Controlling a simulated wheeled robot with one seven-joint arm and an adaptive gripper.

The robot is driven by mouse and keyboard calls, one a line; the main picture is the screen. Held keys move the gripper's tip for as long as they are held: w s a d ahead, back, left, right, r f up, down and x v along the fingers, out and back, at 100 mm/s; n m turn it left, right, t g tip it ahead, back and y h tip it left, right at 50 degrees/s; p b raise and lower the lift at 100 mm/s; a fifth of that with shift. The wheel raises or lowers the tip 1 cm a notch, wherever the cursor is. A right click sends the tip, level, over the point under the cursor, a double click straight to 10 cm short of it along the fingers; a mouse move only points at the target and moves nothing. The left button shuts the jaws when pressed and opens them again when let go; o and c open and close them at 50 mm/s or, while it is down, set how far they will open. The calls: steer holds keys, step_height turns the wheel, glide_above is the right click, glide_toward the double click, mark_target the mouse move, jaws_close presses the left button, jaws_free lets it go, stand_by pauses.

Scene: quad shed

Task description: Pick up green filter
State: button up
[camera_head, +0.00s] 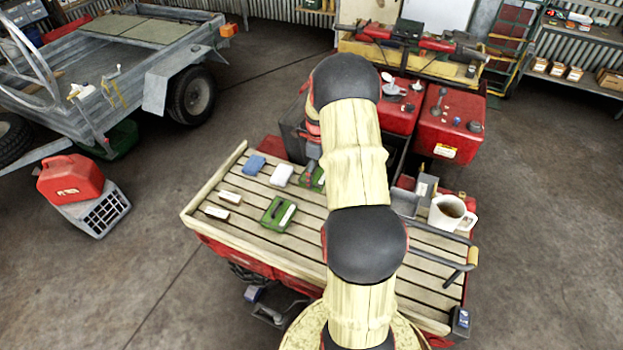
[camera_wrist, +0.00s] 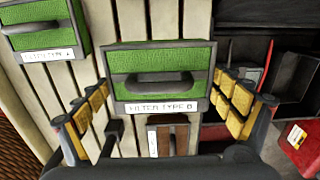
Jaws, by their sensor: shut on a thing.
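A green filter with a dark handle and a label reading "FILTER TYPE B" (camera_wrist: 158,60) is between the yellow-padded fingers of my gripper (camera_wrist: 163,108) in the wrist view. My gripper is shut on it. I cannot tell whether it is clear of the slats. In the head view this filter (camera_head: 311,180) is partly hidden by my arm. A second green filter, labelled type A (camera_wrist: 45,28), lies to its left in the wrist view. In the head view it lies flat on the slatted rack (camera_head: 236,240), nearer the front (camera_head: 277,214).
A blue block (camera_head: 255,165), a white block (camera_head: 281,175) and two small pale blocks (camera_head: 229,196) lie on the rack's left part.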

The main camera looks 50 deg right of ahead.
steer(key=s+r, duration=0.1)
steer(key=d+r, duration=0.1)
steer(key=s+r, duration=0.1)
steer(key=shift+s+d+r, duration=0.2)
steer(key=shift+s+r, duration=0.1)
steer(key=shift+r, duration=0.1)
steer(key=s+d+r, duration=0.3)
steer(key=s, duration=0.5)
steer(key=shift+d+r, duration=0.3)
steer(key=shift+d, duration=0.05)
steer(key=shift+r, duration=0.1)
